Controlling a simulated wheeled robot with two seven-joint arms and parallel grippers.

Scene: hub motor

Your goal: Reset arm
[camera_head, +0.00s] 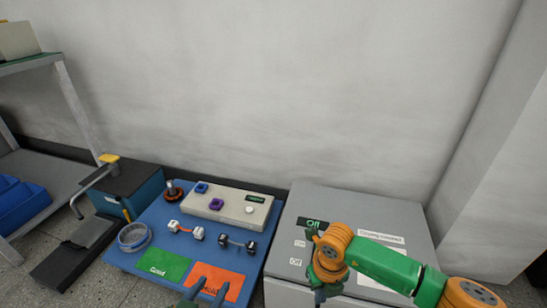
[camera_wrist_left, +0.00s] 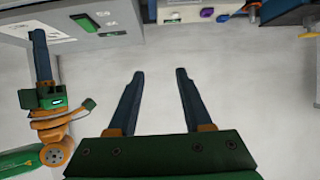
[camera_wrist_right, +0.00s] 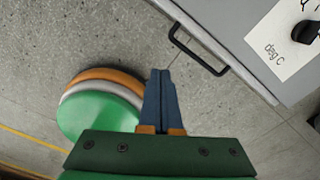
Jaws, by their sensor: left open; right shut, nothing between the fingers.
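My left gripper (camera_wrist_left: 159,75) is open and empty in the left wrist view. In the head view its two blue fingers (camera_head: 207,290) show at the bottom edge, in front of the orange card on the blue mat (camera_head: 205,250). My right gripper (camera_wrist_right: 160,72) is shut with nothing between its fingers in the right wrist view, above the grey floor. In the head view my right arm crosses in front of the grey machine (camera_head: 425,245) marked "Off". The right fingertips are hard to make out there.
A black handle (camera_wrist_right: 198,50) is near the right fingers. A shelf stands left.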

